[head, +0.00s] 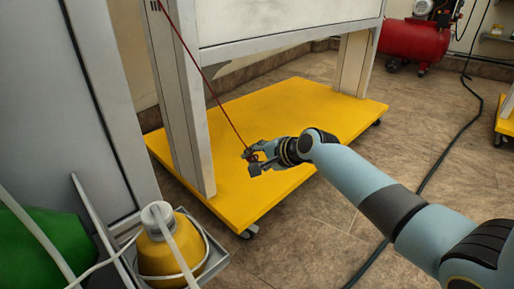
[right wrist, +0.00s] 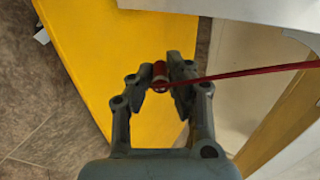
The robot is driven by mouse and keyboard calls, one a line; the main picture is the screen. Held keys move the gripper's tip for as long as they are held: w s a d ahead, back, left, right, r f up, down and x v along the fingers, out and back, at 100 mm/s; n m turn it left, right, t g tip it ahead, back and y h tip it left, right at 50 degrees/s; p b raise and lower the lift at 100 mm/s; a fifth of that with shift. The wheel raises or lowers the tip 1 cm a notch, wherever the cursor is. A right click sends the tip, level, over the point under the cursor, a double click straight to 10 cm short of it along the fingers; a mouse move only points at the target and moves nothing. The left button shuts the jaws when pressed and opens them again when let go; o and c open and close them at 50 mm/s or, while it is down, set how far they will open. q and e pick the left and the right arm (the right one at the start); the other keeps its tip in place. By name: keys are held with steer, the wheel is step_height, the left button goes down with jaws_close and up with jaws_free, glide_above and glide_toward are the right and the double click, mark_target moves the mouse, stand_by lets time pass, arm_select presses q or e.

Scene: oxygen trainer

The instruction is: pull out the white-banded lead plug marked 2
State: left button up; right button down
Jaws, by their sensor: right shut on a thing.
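My right gripper (head: 251,161) is shut on a red lead plug (right wrist: 159,70). In the right wrist view the plug sits between the two fingertips, with a pale band low on it; a number on it is too small to read. A thin red lead (head: 205,78) runs from the plug up to the top left of the trainer frame, and it also crosses the right wrist view (right wrist: 240,75) to the right. The plug is in the air above the yellow base, apart from any socket in view. My left gripper is out of view.
The trainer's yellow wheeled base (head: 310,110) lies below my gripper, with a grey upright (head: 180,110) to its left. A yellow bottle (head: 165,258) in a holder stands at the lower left. A red compressor (head: 413,40) and black cable are at the back right.

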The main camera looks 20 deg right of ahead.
steer(key=shift+f, duration=0.35)
steer(key=c, duration=1.2)
jaws_free()
